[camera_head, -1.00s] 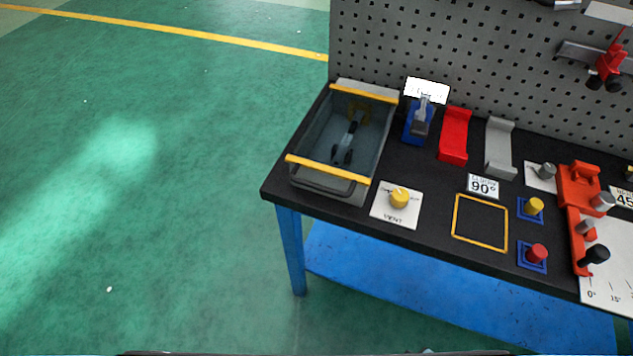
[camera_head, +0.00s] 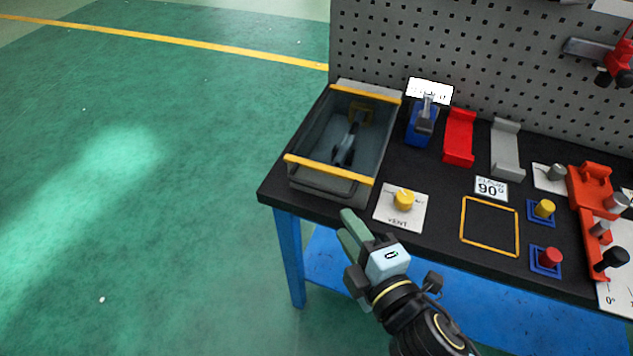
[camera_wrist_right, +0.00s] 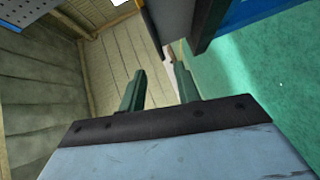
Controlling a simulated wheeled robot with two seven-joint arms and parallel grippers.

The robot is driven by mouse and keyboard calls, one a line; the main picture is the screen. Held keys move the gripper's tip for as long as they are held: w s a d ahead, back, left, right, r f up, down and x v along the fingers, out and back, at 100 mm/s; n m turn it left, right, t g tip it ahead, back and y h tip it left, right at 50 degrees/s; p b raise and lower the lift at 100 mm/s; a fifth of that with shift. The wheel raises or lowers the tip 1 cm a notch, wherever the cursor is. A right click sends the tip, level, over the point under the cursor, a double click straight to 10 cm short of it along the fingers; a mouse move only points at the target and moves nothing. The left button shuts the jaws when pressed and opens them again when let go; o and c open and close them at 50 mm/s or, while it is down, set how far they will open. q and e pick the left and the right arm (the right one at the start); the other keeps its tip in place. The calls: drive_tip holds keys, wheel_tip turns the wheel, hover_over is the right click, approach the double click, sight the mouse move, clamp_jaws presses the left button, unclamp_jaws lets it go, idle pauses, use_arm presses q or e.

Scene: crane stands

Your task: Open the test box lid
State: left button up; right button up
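The test box (camera_head: 372,122) is a grey box with yellow bars along its far and near edges. It stands at the left end of the black bench. A dark tool (camera_head: 347,146) shows inside it. Whether a clear lid covers the top I cannot tell. A dark grey handle-like strip (camera_head: 330,170) runs along its near side. My right gripper (camera_head: 350,225) is in front of the bench's near edge, apart from the box and below its near side. In the right wrist view its green fingers (camera_wrist_right: 160,82) are spread with nothing between them. My left gripper is not in view.
A yellow knob (camera_head: 404,199) on a white plate is right of the box. A blue holder (camera_head: 421,125), a red stand (camera_head: 459,138) and a grey stand (camera_head: 506,150) stand behind. A pegboard (camera_head: 480,70) backs the bench. The floor to the left is clear.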

drive_tip(key=x, duration=1.2)
drive_tip(key=shift+w+a+r+b, duration=0.1)
drive_tip(key=shift+w+a+b, duration=0.1)
drive_tip(key=shift+w+b, duration=0.15)
drive_tip(key=shift+w, duration=0.15)
drive_tip(key=shift+w+a, duration=0.1)
drive_tip(key=c, duration=0.5)
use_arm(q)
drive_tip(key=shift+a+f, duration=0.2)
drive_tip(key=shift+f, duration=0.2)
use_arm(e)
clamp_jaws()
